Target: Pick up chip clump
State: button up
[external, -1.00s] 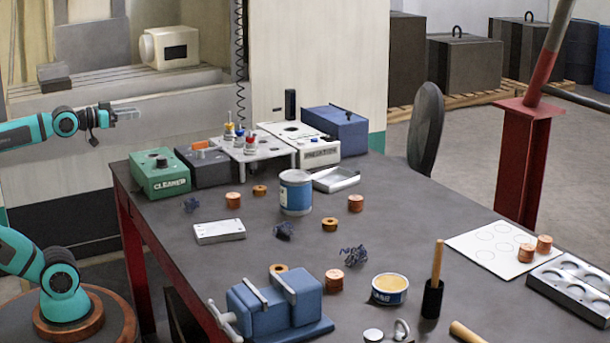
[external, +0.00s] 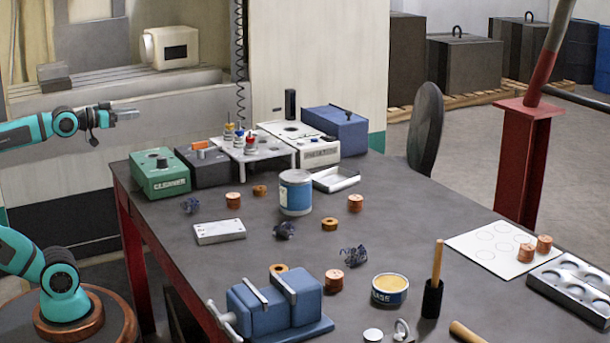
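Several dark blue, tangled chip clumps lie on the grey workbench (external: 190,240). One chip clump (external: 191,205) is at the left, near the green box. Another chip clump (external: 284,230) is mid-bench, right of the metal plate. A third chip clump (external: 353,256) sits above a copper cylinder (external: 334,281). My gripper (external: 132,114) is in the air at the upper left, beyond the bench's left edge and well apart from all the clumps. It is seen side-on and small, so its finger opening is unclear. No held object shows.
A blue vise (external: 275,305) stands at the front edge. A blue-white can (external: 295,192), a metal plate (external: 219,232) and copper rings surround the clumps. The green box (external: 159,178) and other boxes line the back. A grease tin (external: 389,289) and brush (external: 434,285) are at right.

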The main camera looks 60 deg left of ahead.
jog(key=o, duration=0.7)
jog(key=m+g, duration=0.5)
jog(key=g, duration=1.2)
send_over(190, 199)
jog(key=f, duration=1.2)
jog(key=shift+s+a+f, duration=0.3)
jog(key=shift+s+f, duration=0.05)
jog(key=shift+w+d+f, duration=0.1)
jog(key=shift+w+f, duration=0.05)
jog(key=shift+f, duration=1.2)
jog(key=shift+w+d+f, duration=0.1)
jog(key=shift+w+f, duration=0.05)
jog(key=shift+f, duration=1.15)
